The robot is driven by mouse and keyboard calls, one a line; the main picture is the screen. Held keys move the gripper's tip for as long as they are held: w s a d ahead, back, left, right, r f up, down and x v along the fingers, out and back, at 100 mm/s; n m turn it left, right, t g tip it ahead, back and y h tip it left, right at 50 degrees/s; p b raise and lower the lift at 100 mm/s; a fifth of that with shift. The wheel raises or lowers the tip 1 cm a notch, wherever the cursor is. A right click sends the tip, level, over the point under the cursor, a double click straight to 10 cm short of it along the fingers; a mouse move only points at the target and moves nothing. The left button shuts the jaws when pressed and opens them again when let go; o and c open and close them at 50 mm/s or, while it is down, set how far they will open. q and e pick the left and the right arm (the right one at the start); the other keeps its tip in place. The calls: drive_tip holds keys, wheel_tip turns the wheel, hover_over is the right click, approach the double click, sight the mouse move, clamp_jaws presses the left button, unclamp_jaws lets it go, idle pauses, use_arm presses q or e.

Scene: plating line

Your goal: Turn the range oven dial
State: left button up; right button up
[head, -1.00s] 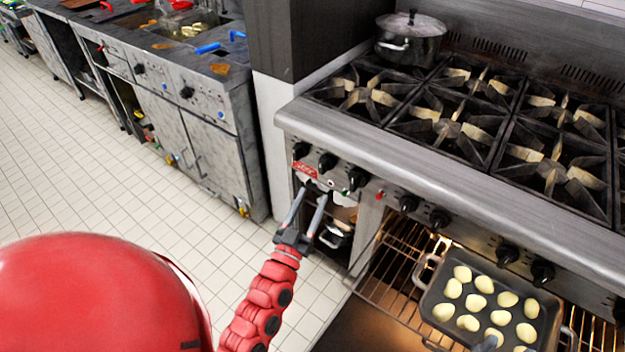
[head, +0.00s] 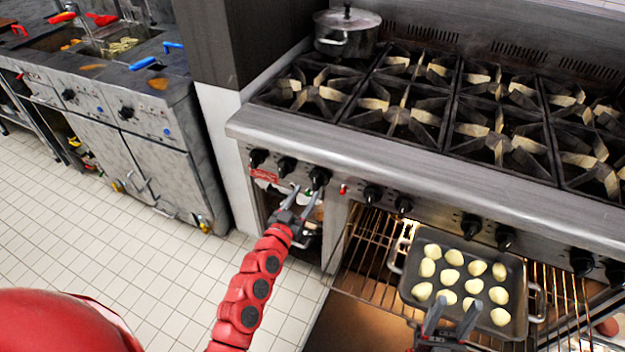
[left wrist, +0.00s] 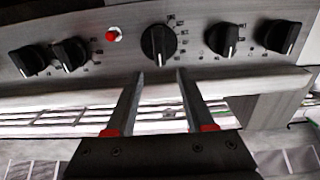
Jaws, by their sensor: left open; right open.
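The range front carries a row of black dials with white pointer marks. One dial (head: 320,178) is just above my left gripper (head: 306,190), beside a small red button (head: 343,189). In the left wrist view this dial (left wrist: 158,43) lies straight ahead, centred between the open fingertips (left wrist: 159,74), which look short of it; contact is not visible. Its pointer is tilted slightly in that view. Which dial is the oven's is not legible. My right gripper (head: 453,312) is open at the near edge of the tray in the oven; whether it touches the tray is unclear.
A tray (head: 537,318) of pale round pieces sits on the open oven's wire rack (head: 350,262). Burners (head: 405,110) and a lidded pot (head: 346,38) are on top. Other dials (head: 287,166) flank closely. Tiled floor (head: 170,270) is clear at left.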

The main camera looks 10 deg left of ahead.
sight(315, 179)
use_arm(q)
drive_tip(key=w, duration=0.3)
drive_tip(key=w+d, duration=0.1)
drive_tip(key=w, duration=0.1)
drive_tip(key=shift+w, duration=0.4)
drive_tip(key=shift+c, duration=0.3)
clamp_jaws()
